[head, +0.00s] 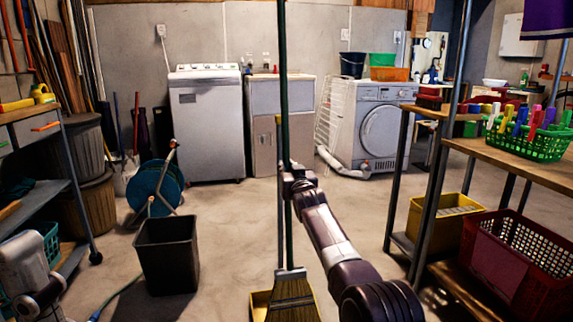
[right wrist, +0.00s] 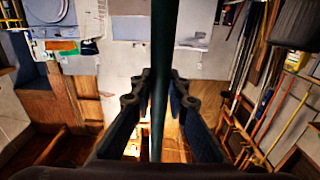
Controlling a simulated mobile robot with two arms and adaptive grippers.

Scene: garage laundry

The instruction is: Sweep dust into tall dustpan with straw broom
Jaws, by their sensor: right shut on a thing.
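The straw broom (head: 291,290) hangs upright in front of me, bristles down, with a long dark green handle. My right gripper (head: 291,180) is shut on this handle about mid-height. In the right wrist view, the handle (right wrist: 160,95) runs between the two fingers (right wrist: 160,110). The yellow tall dustpan (head: 259,303) is at the bottom of the head view, partly hidden behind the bristles. Its thin upright handle (head: 279,225) stands just left of the broom handle. I cannot make out any dust. My left gripper is not in view; part of my left arm shows at lower left.
A black bin (head: 167,255) and a blue hose reel (head: 160,186) stand to the left. A shelf with a red crate (head: 484,262) and a yellow bin (head: 424,226) is close on the right. Washing machines (head: 207,125) line the back wall. The middle floor is clear.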

